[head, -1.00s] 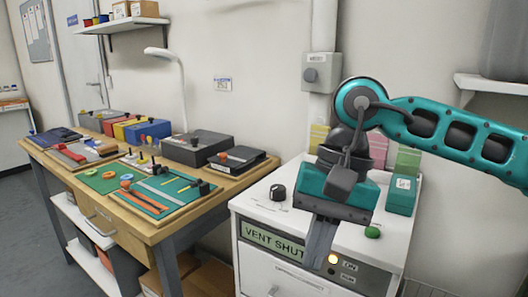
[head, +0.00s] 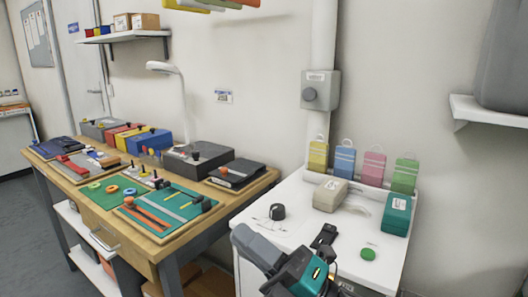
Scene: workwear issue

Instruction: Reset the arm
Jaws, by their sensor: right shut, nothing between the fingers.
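My right gripper (head: 242,238), grey with a teal body, is low in the head view, at the front edge of the white cabinet (head: 296,203). Its fingers are shut with nothing between them and point up and left. It hides much of the cabinet front. My left gripper is not in view.
The cabinet top holds a black knob (head: 277,212), a green button (head: 368,253), a beige box (head: 330,194) and a teal box (head: 396,214). Several coloured tags (head: 344,160) stand behind. The wooden workbench (head: 160,238) at left is crowded. A wall shelf (head: 490,113) is at right.

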